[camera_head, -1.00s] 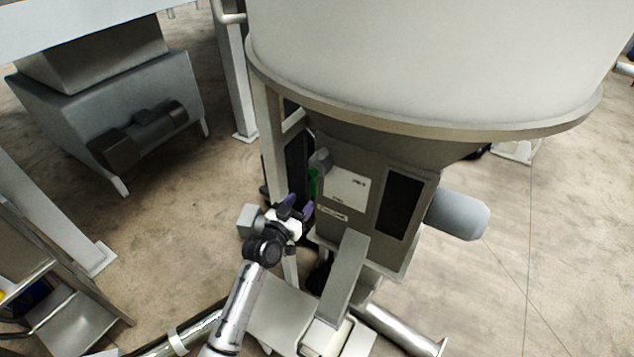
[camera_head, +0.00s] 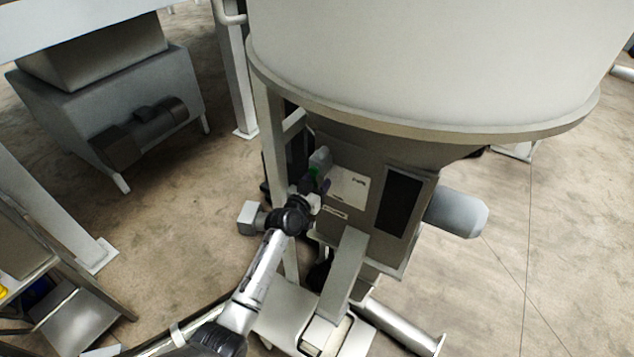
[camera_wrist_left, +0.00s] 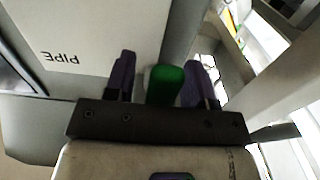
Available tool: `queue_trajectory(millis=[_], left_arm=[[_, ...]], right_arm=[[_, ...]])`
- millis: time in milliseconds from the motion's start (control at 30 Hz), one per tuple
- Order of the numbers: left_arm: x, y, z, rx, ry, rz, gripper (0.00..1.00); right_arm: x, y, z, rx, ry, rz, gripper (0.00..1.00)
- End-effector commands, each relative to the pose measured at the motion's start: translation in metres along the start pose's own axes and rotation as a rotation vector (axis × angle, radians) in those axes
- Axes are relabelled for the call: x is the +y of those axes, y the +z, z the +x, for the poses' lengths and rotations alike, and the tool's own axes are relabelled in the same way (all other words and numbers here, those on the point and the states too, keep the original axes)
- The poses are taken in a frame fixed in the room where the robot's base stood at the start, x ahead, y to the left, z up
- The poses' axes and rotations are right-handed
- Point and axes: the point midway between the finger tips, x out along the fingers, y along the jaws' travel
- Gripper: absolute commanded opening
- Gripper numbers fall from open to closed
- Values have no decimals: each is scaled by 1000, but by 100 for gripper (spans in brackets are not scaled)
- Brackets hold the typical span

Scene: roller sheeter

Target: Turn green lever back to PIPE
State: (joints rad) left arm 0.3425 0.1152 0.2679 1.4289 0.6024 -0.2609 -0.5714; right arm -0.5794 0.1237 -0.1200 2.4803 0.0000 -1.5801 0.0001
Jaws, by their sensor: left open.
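The green lever (camera_head: 314,173) is on the left side of the grey machine box under the large hopper, mostly hidden by my gripper in the head view. In the left wrist view the green lever (camera_wrist_left: 165,84) stands between the two purple fingers of my left gripper (camera_wrist_left: 160,80). The fingers are open, with a gap visible on each side of the lever. In the head view my left gripper (camera_head: 318,186) is at the lever. A white panel (camera_wrist_left: 88,35) with the word PIPE, upside down in the wrist view, is beside it. My right gripper is not in view.
The large round hopper (camera_head: 420,70) overhangs the machine box (camera_head: 350,215). A grey upright post (camera_head: 270,130) stands close to the left of the lever. A grey motor (camera_head: 457,213) sticks out at the right. Open floor (camera_head: 190,220) lies to the left.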

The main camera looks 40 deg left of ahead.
Motion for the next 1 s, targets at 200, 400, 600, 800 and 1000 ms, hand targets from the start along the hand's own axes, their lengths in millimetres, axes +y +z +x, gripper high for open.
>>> queue_trajectory(millis=[200, 400, 600, 800, 1000], left_arm=[[0, 0, 0, 0, 0, 0, 37], [0, 0, 0, 0, 0, 0, 17], [0, 0, 0, 0, 0, 0, 0], [0, 0, 0, 0, 0, 0, 0], [0, 1, 2, 1, 6, -24, 0]], right_arm=[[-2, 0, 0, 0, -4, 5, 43], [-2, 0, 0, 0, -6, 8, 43], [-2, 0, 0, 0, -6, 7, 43], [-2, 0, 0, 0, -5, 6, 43], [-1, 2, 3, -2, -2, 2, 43]])
